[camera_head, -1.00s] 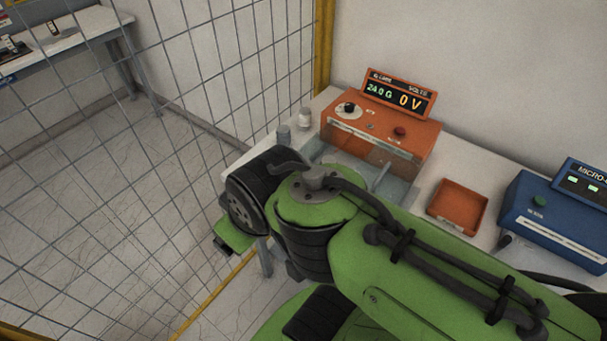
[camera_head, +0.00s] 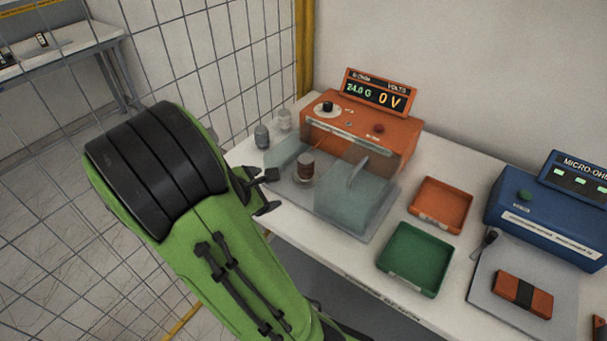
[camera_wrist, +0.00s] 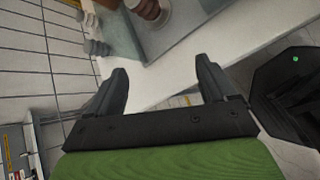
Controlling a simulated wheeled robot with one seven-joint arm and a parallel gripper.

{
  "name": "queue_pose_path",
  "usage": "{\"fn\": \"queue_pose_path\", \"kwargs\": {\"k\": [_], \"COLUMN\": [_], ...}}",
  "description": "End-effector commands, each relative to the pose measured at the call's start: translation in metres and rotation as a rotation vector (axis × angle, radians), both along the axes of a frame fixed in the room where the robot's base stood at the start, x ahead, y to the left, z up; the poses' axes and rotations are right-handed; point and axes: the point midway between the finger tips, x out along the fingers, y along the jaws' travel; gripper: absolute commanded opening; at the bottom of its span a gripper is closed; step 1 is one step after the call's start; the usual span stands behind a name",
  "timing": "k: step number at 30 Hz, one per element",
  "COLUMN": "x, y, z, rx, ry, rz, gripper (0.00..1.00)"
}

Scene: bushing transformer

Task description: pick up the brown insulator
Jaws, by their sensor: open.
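The brown insulator (camera_head: 306,164) stands upright on a pale round base inside the clear chamber of the orange tester (camera_head: 362,132). It also shows at the top of the wrist view (camera_wrist: 146,8), partly cut off by the frame edge. The chamber's clear cover (camera_head: 357,196) stands to the right of the insulator. My gripper (camera_head: 270,189) is open and empty in front of the chamber, at the table's left front edge. In the wrist view its two fingers (camera_wrist: 161,82) are spread apart, with the insulator beyond them.
Two grey insulators (camera_head: 261,136) stand at the table's left end near the wire mesh fence (camera_head: 225,60). An orange tray (camera_head: 441,204) and a green tray (camera_head: 415,259) lie empty to the right. A blue micro-ohm meter (camera_head: 548,215) stands farther right.

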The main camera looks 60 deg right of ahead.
Motion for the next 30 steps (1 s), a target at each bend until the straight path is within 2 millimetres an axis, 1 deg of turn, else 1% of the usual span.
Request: {"fn": "queue_pose_path", "kwargs": {"k": [1,3,6,7,11,19,21,26,30], "x": [-0.004,-0.006,-0.006,-0.006,-0.008,-0.013,-0.013,-0.013,-0.011], "y": [-0.019,-0.04,-0.056,-0.059,-0.076,-0.137,-0.149,-0.165,-0.19], "z": [-0.018,-0.023,-0.024,-0.023,-0.027,-0.053,-0.058,-0.065,-0.076], "rx": [-0.084,-0.187,-0.272,-0.284,-0.297,-0.294,-0.295,-0.293,-0.293], "ry": [0.154,0.345,0.521,0.549,0.579,0.575,0.573,0.573,0.572], "rz": [0.066,0.159,0.242,0.255,0.264,0.262,0.264,0.266,0.263], "gripper": [0.84,0.84,0.84,0.84,0.84,0.84,0.84,0.84,0.84]}}
